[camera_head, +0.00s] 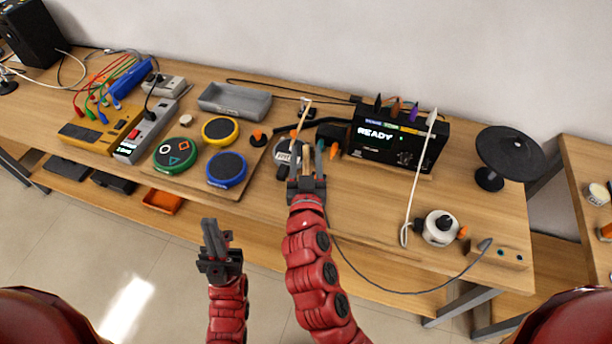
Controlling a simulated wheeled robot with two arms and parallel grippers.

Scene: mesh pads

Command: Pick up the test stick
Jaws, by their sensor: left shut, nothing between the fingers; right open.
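A thin pale wooden stick (301,118), which looks like the test stick, stands out just beyond my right gripper, its far end towards the wall. Its lower part is hard to make out among the fingers and the dark items there. My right gripper (307,162) is open over the table's front half, and a tan piece shows between its fingers; I cannot tell whether it touches them. My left gripper (213,236) is shut and empty, in front of the table's edge.
Green (175,155), yellow (220,129) and blue (227,169) round pads lie left of my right gripper. A black READY box (398,163) stands right of it, with a white stick-like piece (414,185) leaning there. A black cymbal pad (510,153) is at far right.

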